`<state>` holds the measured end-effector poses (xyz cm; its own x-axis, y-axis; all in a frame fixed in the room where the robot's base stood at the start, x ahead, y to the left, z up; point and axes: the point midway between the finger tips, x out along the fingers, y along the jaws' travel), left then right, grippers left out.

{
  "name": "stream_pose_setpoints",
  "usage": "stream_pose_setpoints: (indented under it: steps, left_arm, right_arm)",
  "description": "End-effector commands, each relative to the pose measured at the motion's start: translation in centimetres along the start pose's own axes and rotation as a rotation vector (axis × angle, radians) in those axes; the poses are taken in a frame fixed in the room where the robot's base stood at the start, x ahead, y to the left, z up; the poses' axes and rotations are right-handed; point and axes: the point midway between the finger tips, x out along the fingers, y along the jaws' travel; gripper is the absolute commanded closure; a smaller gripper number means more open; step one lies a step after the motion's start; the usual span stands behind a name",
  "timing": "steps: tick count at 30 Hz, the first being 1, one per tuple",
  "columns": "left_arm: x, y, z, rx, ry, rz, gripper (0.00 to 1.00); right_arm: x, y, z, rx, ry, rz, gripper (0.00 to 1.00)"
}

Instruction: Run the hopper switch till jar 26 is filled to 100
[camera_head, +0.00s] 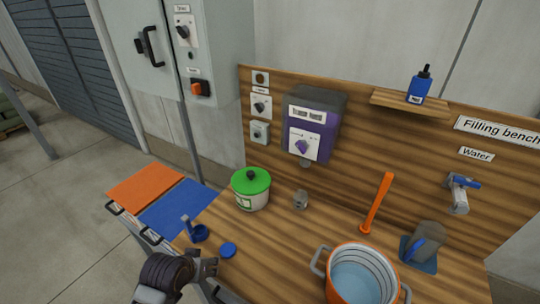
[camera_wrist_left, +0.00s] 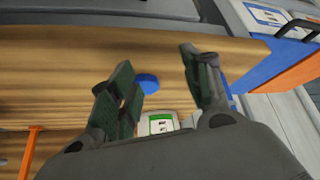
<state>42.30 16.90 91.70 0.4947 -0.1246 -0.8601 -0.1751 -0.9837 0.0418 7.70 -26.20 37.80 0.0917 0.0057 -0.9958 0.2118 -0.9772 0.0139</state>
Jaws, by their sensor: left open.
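A purple hopper (camera_head: 310,125) with a dark lid hangs on the wooden backboard; its label is too small to read surely. A purple knob (camera_head: 301,146) sits on its white front plate, and a short grey spout (camera_head: 305,163) is below. A white jar with a green lid (camera_head: 251,188) stands on the bench left of the spout; it partly shows in the left wrist view (camera_wrist_left: 162,122). Its number is unreadable. My left gripper (camera_head: 209,268) is open and empty at the bench's front edge, apart from the hopper. It also shows in the wrist view (camera_wrist_left: 156,60). My right gripper is out of view.
A small grey piece (camera_head: 300,200) stands under the spout. An orange-rimmed pot (camera_head: 330,280) stands front right. Small switch boxes (camera_head: 260,106) are left of the hopper.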

Motion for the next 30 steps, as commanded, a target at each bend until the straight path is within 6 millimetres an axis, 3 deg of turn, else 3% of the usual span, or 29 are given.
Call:
stream_pose_setpoints:
  steps: [15,30]
  left_arm:
    - [-3.8,5.0,-10.7,-0.014,0.234,0.107,0.52]
    - [-8.9,10.0,-18.4,-0.014,0.413,0.229,0.52]
  right_arm:
    - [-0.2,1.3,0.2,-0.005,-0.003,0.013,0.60]
    - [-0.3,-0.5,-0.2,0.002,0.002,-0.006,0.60]
